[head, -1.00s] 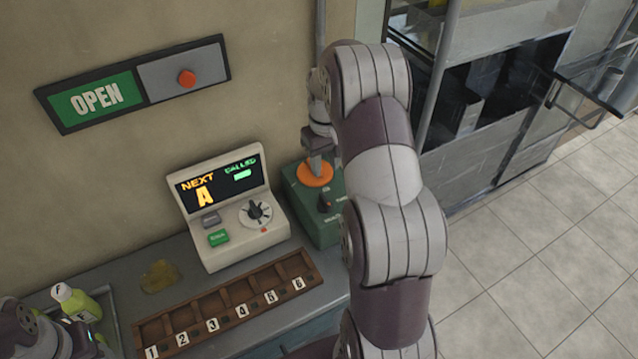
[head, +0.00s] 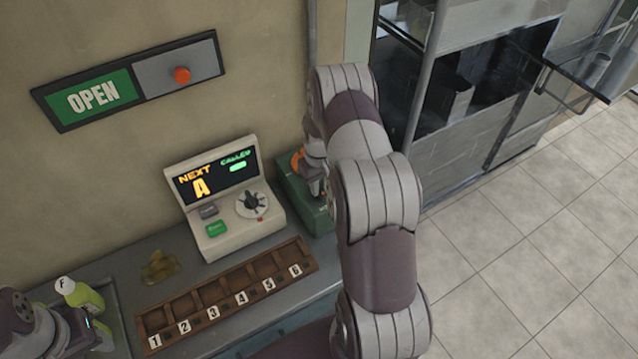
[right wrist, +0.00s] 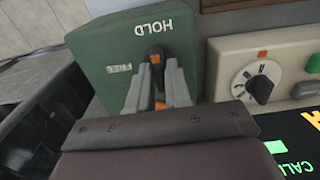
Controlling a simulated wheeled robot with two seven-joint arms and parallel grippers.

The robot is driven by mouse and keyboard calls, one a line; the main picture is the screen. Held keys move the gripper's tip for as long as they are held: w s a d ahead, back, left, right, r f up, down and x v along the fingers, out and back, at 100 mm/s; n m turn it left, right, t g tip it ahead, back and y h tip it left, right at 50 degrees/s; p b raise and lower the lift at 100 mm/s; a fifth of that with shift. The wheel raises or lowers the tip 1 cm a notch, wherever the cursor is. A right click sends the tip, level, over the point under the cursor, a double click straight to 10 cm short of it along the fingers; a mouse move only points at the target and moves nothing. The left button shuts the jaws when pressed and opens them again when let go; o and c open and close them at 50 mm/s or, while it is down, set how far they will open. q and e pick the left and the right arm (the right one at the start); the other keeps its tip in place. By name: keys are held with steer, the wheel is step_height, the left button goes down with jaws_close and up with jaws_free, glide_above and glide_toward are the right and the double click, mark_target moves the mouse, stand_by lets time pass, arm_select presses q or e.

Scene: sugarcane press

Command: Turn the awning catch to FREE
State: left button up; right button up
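The awning catch (right wrist: 156,58) is a dark lever with an orange mark on a green box (right wrist: 100,50). In the right wrist view it points to HOLD, with FREE printed to its left. My right gripper (right wrist: 156,72) has its two grey fingertips on either side of the lever; I cannot tell whether they press on it. In the head view the green box (head: 318,219) is partly covered by my right gripper (head: 318,185) and arm. My left gripper (head: 92,330) is at the lower left, far from the catch, its fingers unclear.
A beige console (head: 236,236) with a display, buttons and a dial stands left of the green box. A numbered wooden tray (head: 222,312) lies in front. A yellow-green bottle (head: 82,297) is at left. An OPEN sign (head: 100,97) hangs on the wall.

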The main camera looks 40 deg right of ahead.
jaws_close()
steer(key=n+b, duration=0.1)
steer(key=n, duration=0.2)
steer(key=shift+n, duration=0.3)
steer(key=n+b, duration=0.1)
steer(key=n, duration=0.3)
steer(key=shift+n, duration=0.3)
steer(key=n+b, duration=0.1)
steer(key=n, duration=0.4)
steer(key=shift+r, duration=0.1)
steer(key=shift+w+n, duration=0.1)
steer(key=shift+n, duration=2.2)
